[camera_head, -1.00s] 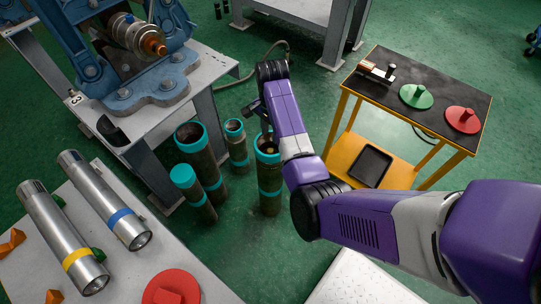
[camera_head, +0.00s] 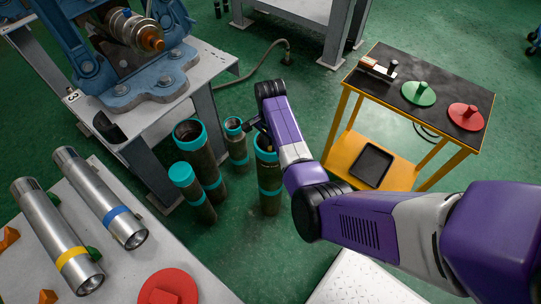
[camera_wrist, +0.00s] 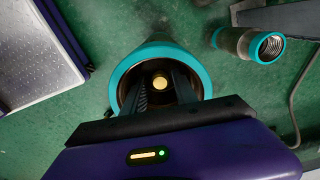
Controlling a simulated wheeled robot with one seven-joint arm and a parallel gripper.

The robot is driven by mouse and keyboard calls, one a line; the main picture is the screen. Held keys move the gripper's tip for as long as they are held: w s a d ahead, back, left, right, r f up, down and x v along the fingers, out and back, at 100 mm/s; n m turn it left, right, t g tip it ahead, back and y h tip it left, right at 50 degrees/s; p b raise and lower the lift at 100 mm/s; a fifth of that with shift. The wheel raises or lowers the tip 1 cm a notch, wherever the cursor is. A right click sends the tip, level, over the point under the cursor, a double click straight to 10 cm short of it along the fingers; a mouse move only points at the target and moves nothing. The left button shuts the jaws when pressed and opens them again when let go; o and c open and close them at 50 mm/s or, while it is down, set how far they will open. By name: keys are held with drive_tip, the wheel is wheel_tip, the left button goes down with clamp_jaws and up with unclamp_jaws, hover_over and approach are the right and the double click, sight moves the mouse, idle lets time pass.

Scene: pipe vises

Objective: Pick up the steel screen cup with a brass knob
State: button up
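The brass knob of the steel screen cup (camera_wrist: 160,82) shows as a small round yellow spot inside an upright tube (camera_head: 269,190) with a teal rim. The cup's body is dark and mostly hidden in the tube, which also shows in the wrist view (camera_wrist: 203,78). My gripper (camera_wrist: 159,90) points down into the tube mouth, with one dark finger on each side of the knob and narrow gaps between. It looks open. In the head view my gripper (camera_head: 266,138) is at the tube's top, its fingertips hidden.
Other teal-rimmed tubes (camera_head: 205,165) stand close on the left. A blue vise (camera_head: 150,90) sits on a bench behind them. A yellow cart (camera_head: 398,172) on the right holds green (camera_head: 419,92) and red (camera_head: 466,116) knobbed discs. Two steel cylinders (camera_head: 100,200) lie front left.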

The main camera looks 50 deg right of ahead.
drive_tip(key=shift+c, duration=0.2)
clamp_jaws()
idle(1.1)
